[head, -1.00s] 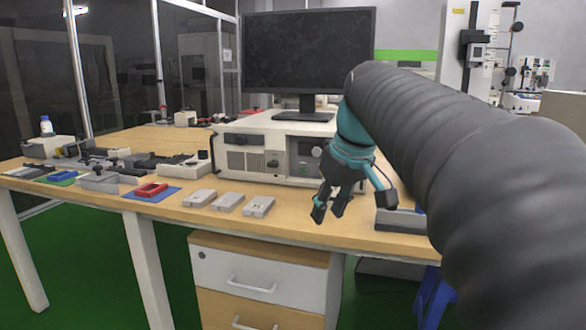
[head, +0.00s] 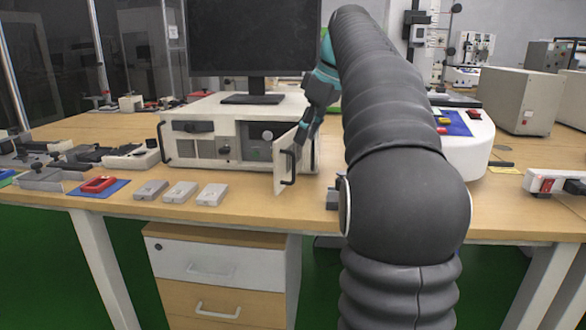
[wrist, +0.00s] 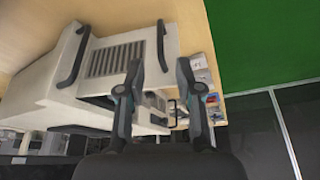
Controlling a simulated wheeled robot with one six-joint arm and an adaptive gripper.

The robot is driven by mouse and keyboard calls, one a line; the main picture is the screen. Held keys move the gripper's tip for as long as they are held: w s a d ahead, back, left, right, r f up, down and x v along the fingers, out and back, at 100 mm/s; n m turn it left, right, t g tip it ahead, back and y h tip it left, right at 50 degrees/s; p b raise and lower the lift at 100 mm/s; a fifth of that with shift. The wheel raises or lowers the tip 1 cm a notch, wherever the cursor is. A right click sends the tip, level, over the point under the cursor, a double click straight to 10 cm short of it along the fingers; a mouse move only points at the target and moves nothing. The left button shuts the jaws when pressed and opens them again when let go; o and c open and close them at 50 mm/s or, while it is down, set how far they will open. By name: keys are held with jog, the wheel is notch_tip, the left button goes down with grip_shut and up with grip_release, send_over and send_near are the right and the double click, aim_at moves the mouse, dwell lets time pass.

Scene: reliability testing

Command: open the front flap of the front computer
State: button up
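The front computer (head: 190,106) is a cream case under a monitor. Its front flap (head: 281,172), a pale panel with a black handle (head: 291,165), stands swung out from the right part of the front. My gripper (head: 302,138) is at the upper outer side of the flap, close to it; contact cannot be told. In the wrist view my gripper (wrist: 160,70) has its two fingers apart, with nothing clearly held. That view also shows the computer's vented side (wrist: 118,58) and a dark handle (wrist: 162,45).
The monitor (head: 255,35) stands on the computer. Several grey boxes (head: 180,191) and a red part on a blue mat (head: 100,185) lie at the front left. A white rounded unit (head: 465,150) is to the right. The table's front edge is close.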

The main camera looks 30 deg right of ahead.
aim_at(294, 179)
jog(key=b+x, duration=0.1)
jog(key=x, duration=0.8)
jog(key=shift+f+b, duration=0.15)
jog(key=shift+b, duration=0.25)
grip_shut()
